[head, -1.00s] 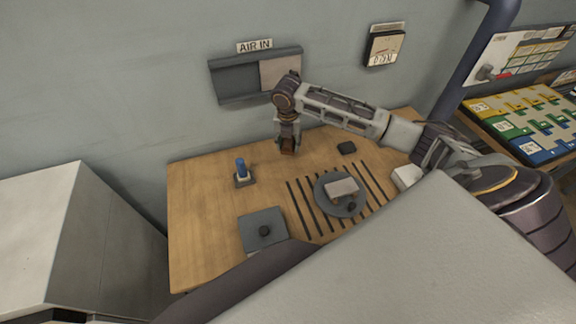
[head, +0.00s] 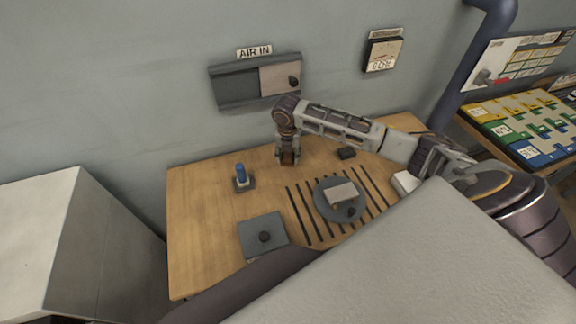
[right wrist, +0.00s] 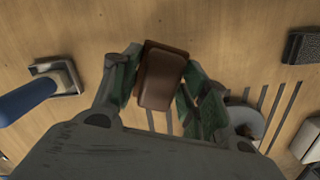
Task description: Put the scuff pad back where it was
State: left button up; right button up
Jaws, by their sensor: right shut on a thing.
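The scuff pad appears to be the reddish-brown block (right wrist: 163,76) in the right wrist view. My right gripper (right wrist: 160,88) is shut on it, with the green-lined fingers on its two sides. In the head view my right gripper (head: 288,160) points down over the back middle of the wooden bench (head: 205,215). The pad (head: 287,157) shows there only as a small brown patch between the fingers. I cannot tell whether its underside touches the bench. My left gripper is not in view.
A blue-topped item in a square holder (head: 241,178) stands left of the gripper. A dark block (head: 347,153) lies to its right. In front are a round grey plate (head: 326,205) bearing a pale block, dark slots, and a square grey plate (head: 255,228) with a knob. The wall stands behind.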

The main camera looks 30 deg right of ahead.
aim_at(288, 171)
jog(key=shift+f, duration=1.15)
jog(key=shift+f, duration=1.9)
jog(key=shift+f, duration=0.1)
jog(key=o, duration=1)
jog(key=shift+s+a+r, duration=0.15)
jog(key=shift+s+r, duration=0.05)
jog(key=shift+r, duration=1.85)
jog(key=shift+s+a+r, duration=0.1)
jog(key=shift+s+r, duration=0.05)
jog(key=shift+r, duration=1.85)
jog(key=shift+s+a+r, duration=0.15)
jog(key=shift+s+r, duration=0.05)
jog(key=shift+r, duration=1.85)
